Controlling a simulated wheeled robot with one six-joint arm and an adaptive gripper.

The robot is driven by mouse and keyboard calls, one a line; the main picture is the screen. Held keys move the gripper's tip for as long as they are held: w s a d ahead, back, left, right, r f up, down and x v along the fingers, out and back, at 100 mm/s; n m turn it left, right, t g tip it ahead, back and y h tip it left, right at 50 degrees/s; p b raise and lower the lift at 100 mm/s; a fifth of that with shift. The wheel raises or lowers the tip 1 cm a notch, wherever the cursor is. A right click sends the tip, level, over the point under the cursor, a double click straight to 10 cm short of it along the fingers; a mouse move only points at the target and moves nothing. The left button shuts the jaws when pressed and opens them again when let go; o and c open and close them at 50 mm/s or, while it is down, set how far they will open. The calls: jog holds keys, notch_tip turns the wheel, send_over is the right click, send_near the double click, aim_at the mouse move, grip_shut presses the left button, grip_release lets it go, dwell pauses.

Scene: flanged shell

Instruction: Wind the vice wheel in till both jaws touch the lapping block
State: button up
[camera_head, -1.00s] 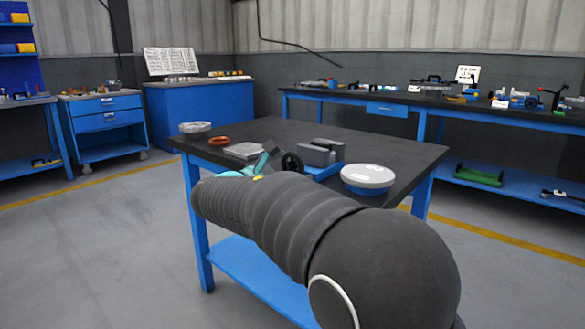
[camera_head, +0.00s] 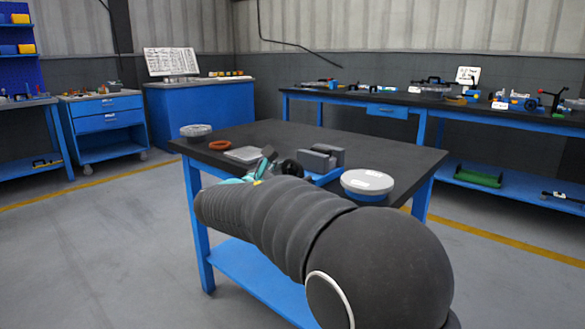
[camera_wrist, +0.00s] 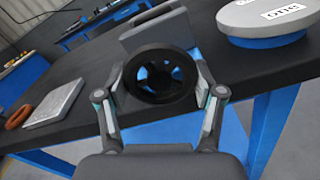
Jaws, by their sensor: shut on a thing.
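The vice (camera_head: 322,158) stands on the dark bench top, with grey jaws over a blue base. Its black handwheel (camera_head: 288,167) faces my arm and is partly hidden by it in the head view. In the wrist view the wheel (camera_wrist: 160,75) is between my two fingers, with blue showing through its spokes. My gripper (camera_wrist: 160,92) is shut on the wheel's rim, one finger at each side. A grey jaw (camera_wrist: 155,32) rises behind the wheel. I cannot make out the lapping block or any gap at the jaws.
A round grey-lidded tub (camera_head: 367,183) stands close right of the vice. A flat grey plate (camera_head: 243,154), an orange ring (camera_head: 220,145) and a round grey dish (camera_head: 196,131) lie to its left. The bench top (camera_head: 285,132) behind is clear.

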dwell(0.3)
jog(key=o, duration=1.1)
jog(key=shift+o, duration=0.2)
jog(key=v, duration=1.2)
